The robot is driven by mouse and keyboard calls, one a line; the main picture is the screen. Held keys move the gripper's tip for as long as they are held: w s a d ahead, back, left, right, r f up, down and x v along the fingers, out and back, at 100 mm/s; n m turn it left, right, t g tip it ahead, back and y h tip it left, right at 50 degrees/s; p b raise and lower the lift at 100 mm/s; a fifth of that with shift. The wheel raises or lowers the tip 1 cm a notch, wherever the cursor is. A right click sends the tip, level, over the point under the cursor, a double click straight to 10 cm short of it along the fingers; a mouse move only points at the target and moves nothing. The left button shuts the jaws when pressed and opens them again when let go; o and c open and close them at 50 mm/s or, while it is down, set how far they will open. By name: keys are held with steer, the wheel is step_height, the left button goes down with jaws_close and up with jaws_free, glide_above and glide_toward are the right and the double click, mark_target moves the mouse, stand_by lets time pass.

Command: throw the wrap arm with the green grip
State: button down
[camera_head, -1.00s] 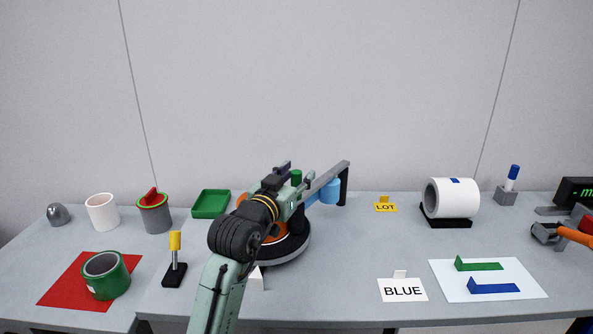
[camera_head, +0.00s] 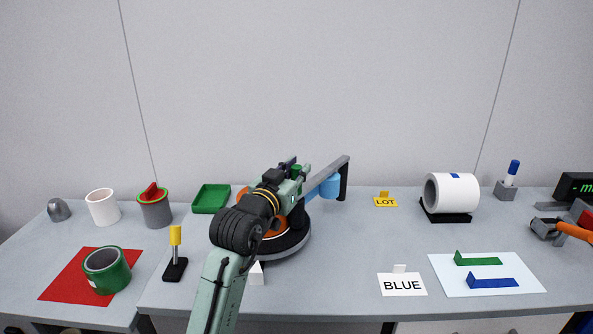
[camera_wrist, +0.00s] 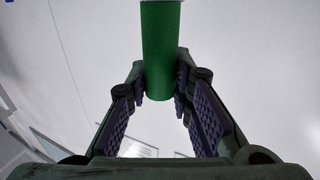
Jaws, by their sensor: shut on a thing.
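The green grip (camera_wrist: 162,45) is an upright-looking green cylinder in the wrist view, with its end between my two fingers. My gripper (camera_wrist: 162,84) is shut on it, with the purple pads at its sides. In the head view my gripper (camera_head: 290,166) is over the round turntable (camera_head: 296,245), and only a little of the green grip (camera_head: 297,170) shows. A grey bar (camera_head: 332,167) runs from beside my gripper to a dark post (camera_head: 344,184) at the right. A light blue piece (camera_head: 330,187) sits under the bar. My arm hides much of the turntable and the wrap arm's base.
A green tray (camera_head: 211,199) stands behind left of my arm. A yellow-topped post (camera_head: 175,255) stands at left, near a green roll (camera_head: 106,271) on a red mat (camera_head: 60,284).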

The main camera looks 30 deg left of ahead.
stand_by(0.4)
steer(key=d, duration=0.3)
steer(key=shift+d+b, duration=0.2)
steer(key=shift+b, duration=0.15)
steer(key=c, duration=1.4)
jaws_free()
steer(key=shift+a, duration=0.1)
steer(key=s, duration=0.4)
steer(key=s+d, duration=0.1)
steer(key=s, duration=0.7)
steer(key=shift+d, duration=0.35)
steer(key=shift+w, duration=0.1)
steer(key=shift+c, duration=0.6)
